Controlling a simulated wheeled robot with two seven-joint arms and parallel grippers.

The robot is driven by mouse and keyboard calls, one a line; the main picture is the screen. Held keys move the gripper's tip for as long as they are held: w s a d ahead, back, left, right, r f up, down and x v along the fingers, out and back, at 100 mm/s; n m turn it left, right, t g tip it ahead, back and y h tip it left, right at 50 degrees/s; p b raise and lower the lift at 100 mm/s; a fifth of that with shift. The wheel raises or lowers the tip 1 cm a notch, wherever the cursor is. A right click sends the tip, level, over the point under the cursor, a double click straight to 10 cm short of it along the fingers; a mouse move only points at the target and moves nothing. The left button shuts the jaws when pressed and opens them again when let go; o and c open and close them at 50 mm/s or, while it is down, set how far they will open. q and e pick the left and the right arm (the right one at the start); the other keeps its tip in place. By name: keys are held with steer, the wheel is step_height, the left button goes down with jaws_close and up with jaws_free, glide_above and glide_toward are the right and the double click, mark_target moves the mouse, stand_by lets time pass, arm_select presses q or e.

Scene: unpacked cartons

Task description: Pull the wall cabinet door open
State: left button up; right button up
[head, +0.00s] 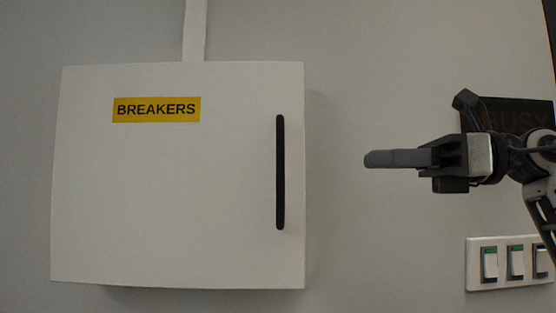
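The white wall cabinet door (160,200) fills the left half of the head view and looks shut. It bears a yellow label (156,109) reading BREAKERS. A black vertical bar handle (280,172) runs along the door's right side. My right gripper (368,159) is to the right of the handle, apart from it, with its fingers pointing left. I see its fingers edge-on, one overlapping the other, so I cannot tell whether they are open or shut. Nothing shows at its fingertips. My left gripper is not in view.
A white switch panel (504,282) with several rocker switches is on the wall at lower right. A dark sign (515,113) is partly hidden behind my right arm. A pale conduit (194,30) runs up from the cabinet. The wall between handle and gripper is clear.

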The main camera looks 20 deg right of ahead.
steer(key=p, duration=0.3)
glide_above(280, 216)
steer(key=shift+w+d, duration=0.15)
steer(key=shift+w, duration=0.2)
jaws_close()
